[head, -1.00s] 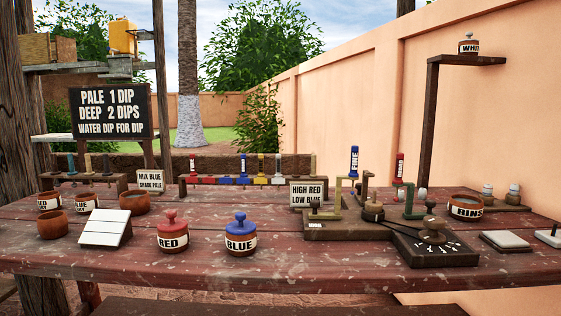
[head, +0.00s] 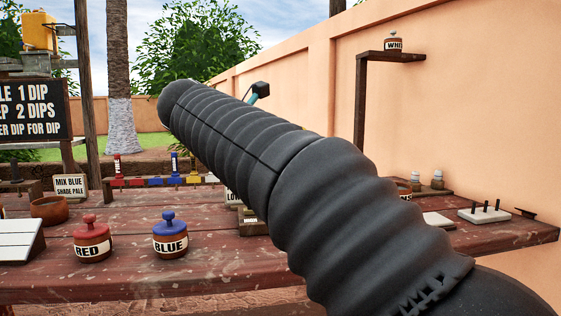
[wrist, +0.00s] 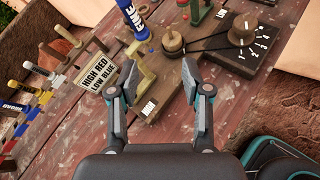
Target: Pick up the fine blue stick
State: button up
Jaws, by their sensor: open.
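The blue stick marked FINE (wrist: 134,22) shows at the top of the wrist view, its white lettering along its side. It is held upright or tilted above the brass-coloured bracket (wrist: 145,72); I cannot tell which from this angle. My gripper (wrist: 153,72) is open and empty in the wrist view, its two fingers wide apart. The stick lies beyond the fingertips and a little left of the middle between them, apart from them. In the head view my arm hides the stick and its stand.
The HIGH RED LOW BLUE sign (wrist: 98,74) stands left of the fingers. A dark board with a knob (wrist: 242,30) is at upper right. RED (head: 92,240) and BLUE (head: 170,238) jars stand on the red table (head: 130,281). The wall (head: 460,110) bounds the right.

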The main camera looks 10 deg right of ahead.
jog(key=w+a+r+n+h, duration=0.1)
jog(key=w+a+r+n, duration=0.1)
jog(key=a+r, duration=0.15)
jog(key=shift+n+t+h, duration=0.3)
jog(key=shift+t, duration=0.2)
jog(key=shift+d+r+b+x, duration=0.15)
jog(key=shift+b+x, duration=0.2)
jog(key=shift+x, duration=2)
jog(key=shift+r+b+x, duration=0.15)
jog(key=shift+b+x, duration=0.15)
jog(key=shift+x, duration=2)
jog(key=shift+d+r+b+x, duration=0.1)
jog(key=shift+r+b+x, duration=0.2)
jog(key=shift+x, duration=2.05)
jog(key=shift+a+f, duration=0.1)
grip_shut()
